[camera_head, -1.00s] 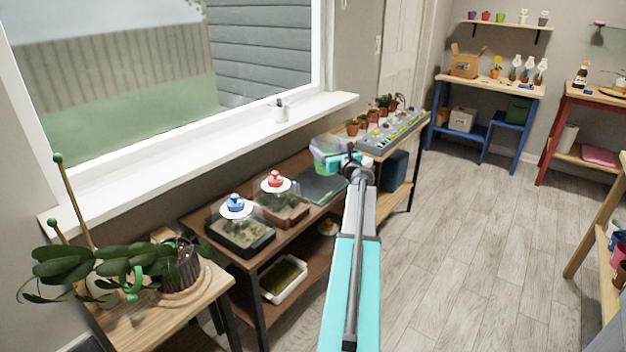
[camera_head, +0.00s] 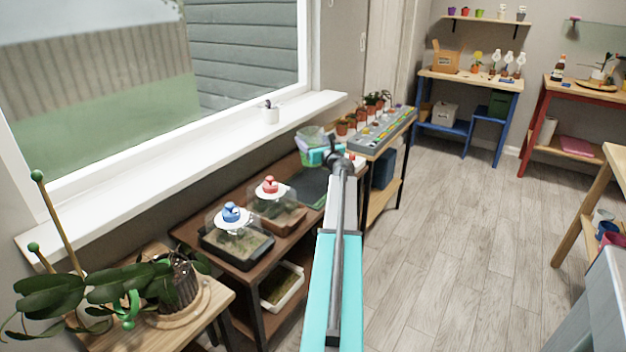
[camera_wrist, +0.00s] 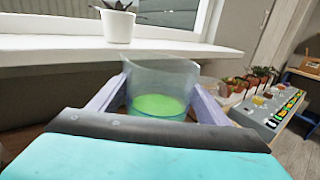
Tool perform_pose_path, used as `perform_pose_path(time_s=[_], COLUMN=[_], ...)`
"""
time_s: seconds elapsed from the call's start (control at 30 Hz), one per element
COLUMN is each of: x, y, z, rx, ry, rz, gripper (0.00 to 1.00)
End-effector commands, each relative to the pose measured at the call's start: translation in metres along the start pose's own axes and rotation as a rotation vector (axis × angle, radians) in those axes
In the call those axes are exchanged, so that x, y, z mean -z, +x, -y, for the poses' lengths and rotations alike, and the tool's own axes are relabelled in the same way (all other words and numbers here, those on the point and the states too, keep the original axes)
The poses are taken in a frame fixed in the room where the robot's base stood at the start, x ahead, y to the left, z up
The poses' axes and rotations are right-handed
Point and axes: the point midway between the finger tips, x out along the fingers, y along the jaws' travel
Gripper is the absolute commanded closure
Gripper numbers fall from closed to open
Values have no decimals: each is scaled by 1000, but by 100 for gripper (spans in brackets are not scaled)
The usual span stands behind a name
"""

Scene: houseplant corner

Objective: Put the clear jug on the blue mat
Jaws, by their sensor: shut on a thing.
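The clear jug (camera_head: 311,138) is see-through with green liquid in its lower part. It also shows upright in the wrist view (camera_wrist: 160,85), between the two fingers. My gripper (camera_head: 328,155) is shut on the jug, at the far end of the brown table near the window sill. Part of the jug is hidden behind my gripper. A flat dark, greenish-grey piece (camera_head: 314,186) lies on the brown table below the jug. I cannot tell whether it is the blue mat, and no other clearly blue mat shows.
Two covered trays with a blue knob (camera_head: 231,212) and a red knob (camera_head: 270,186) stand nearer on the brown table. A grey panel (camera_head: 385,130) and potted plants are on the stand beyond. A white pot (camera_head: 271,113) stands on the sill. The floor right is open.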

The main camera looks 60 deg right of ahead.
Motion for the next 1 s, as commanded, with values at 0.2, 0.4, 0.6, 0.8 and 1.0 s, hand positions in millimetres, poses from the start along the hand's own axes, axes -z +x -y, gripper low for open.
perform_pose_path(time_s=[0.2, 0.4, 0.6, 0.8, 1.0], x=[23, 44, 47, 48, 64], y=[0, 0, 0, -1, 0], z=[1, 2, 2, 3, 4], rx=[0, 0, 1, 1, 1], ry=[1, 1, 1, 1, 2], rz=[0, 1, 1, 1, 0], gripper=[71, 71, 71, 71, 71])
